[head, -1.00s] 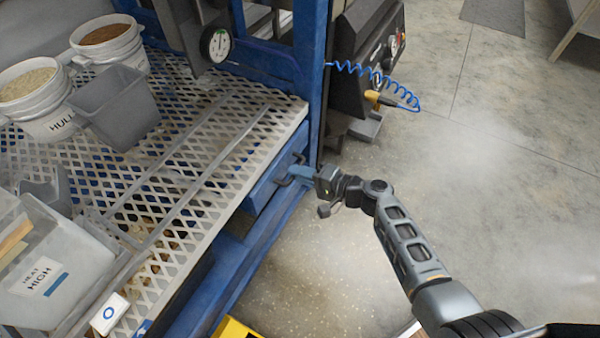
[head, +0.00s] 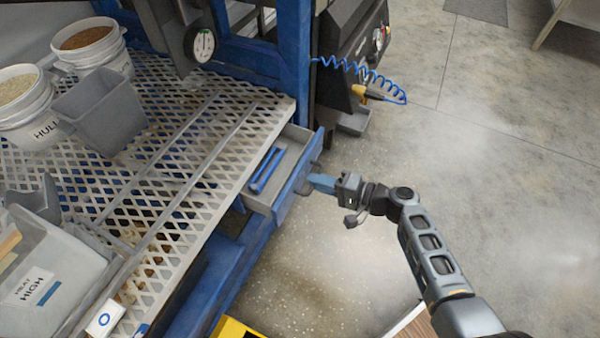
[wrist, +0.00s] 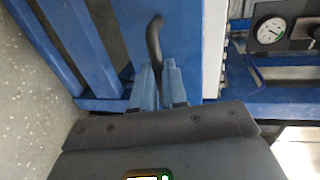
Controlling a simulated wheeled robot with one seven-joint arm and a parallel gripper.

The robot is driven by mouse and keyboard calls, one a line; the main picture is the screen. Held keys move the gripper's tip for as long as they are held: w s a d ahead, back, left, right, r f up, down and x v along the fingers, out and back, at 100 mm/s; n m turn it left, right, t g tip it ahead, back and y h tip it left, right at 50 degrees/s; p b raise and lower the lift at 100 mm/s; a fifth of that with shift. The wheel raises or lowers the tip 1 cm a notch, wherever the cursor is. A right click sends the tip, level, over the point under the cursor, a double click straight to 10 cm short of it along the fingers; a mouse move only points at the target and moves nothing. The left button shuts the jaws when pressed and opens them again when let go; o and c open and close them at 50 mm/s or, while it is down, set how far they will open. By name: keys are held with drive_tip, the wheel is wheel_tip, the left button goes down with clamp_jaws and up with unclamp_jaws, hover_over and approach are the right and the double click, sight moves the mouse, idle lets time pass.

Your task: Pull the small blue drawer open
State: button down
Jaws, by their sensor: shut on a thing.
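The small blue drawer (head: 277,178) is under the right end of the mesh-topped bench and stands partly open in the head view. Its grey inside shows, with blue tool-like items (head: 267,170) lying in it. My gripper (head: 318,183) is at the drawer's blue front. In the wrist view, my gripper's two blue fingers (wrist: 159,84) are closed around the dark bar handle (wrist: 154,45) on the blue drawer front (wrist: 185,35). The far end of the handle curves out beyond the fingers.
The mesh bench top (head: 160,170) carries white buckets (head: 95,50), a grey bin (head: 100,110) and a clear box (head: 30,290). A dial gauge (head: 202,44) and a coiled blue hose (head: 365,75) are behind. A yellow object (head: 235,328) is on the floor. Open floor lies right.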

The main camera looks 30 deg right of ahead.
drive_tip(key=f+v, duration=0.2)
drive_tip(key=v, duration=0.9)
drive_tip(key=shift+s+f, duration=0.2)
drive_tip(key=shift+s, duration=0.2)
drive_tip(key=shift+d, duration=0.2)
drive_tip(key=c, duration=1.2)
unclamp_jaws()
drive_tip(key=p+v, duration=0.1)
drive_tip(key=v, duration=0.6)
drive_tip(key=shift+s+d+r, duration=0.15)
drive_tip(key=shift+s+d, duration=0.05)
drive_tip(key=shift+s, duration=0.1)
